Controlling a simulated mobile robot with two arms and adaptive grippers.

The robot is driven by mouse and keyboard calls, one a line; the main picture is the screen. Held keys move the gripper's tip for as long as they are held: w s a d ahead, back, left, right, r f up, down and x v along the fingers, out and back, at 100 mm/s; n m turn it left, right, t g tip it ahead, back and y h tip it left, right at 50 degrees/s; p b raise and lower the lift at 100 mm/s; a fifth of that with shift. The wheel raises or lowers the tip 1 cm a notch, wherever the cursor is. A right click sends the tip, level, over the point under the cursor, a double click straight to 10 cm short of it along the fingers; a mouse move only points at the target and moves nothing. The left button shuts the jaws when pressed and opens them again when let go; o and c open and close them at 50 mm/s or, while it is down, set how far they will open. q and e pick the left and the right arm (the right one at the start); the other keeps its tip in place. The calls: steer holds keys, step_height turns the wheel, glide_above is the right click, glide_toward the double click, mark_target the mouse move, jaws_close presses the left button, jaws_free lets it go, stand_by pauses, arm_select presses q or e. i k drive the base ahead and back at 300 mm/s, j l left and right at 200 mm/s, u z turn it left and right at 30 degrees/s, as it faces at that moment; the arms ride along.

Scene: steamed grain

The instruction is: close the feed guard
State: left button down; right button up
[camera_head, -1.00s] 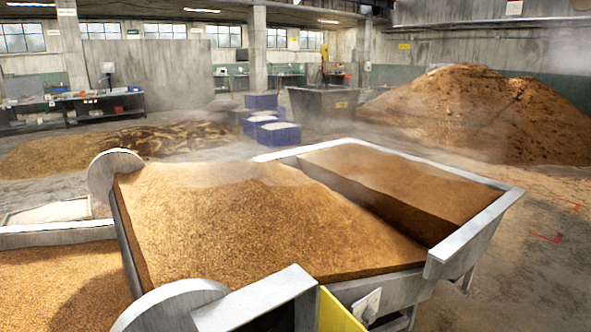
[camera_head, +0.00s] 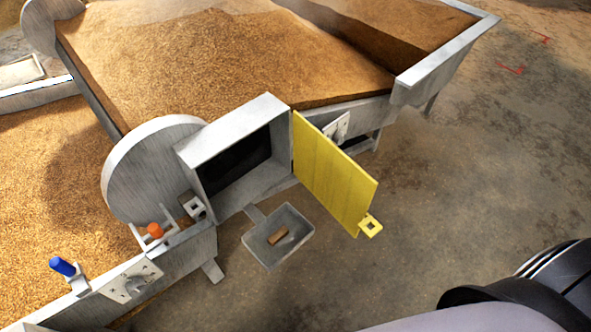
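The feed guard (camera_head: 333,172) is a flat yellow door. It stands swung open to the right of a grey metal box (camera_head: 222,125), hinged at the box's right edge. A yellow tab with a square hole (camera_head: 371,225) sticks out at its lower free corner. The box's front is uncovered and its inside is dark. A small metal bracket (camera_head: 194,207) sits by the box's lower left side. No gripper shows in the view; only part of my own body shows at the lower right.
A small grey tray (camera_head: 267,257) holding a brown block (camera_head: 278,235) hangs below the box. An orange knob (camera_head: 155,230) and a blue handle (camera_head: 62,266) stand at the left. A grain-filled hopper (camera_head: 447,54) lies behind. The floor (camera_head: 470,170) at right is clear.

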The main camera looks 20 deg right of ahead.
mark_target(345, 190)
steer(key=i+l+u, duration=0.1)
steer(key=l+u, duration=1.05)
steer(key=l, duration=0.5)
steer(key=k+l, duration=0.15)
steer(key=l, duration=0.4)
steer(key=l+u, duration=0.15)
steer(key=l, duration=0.4)
steer(key=k, duration=0.05)
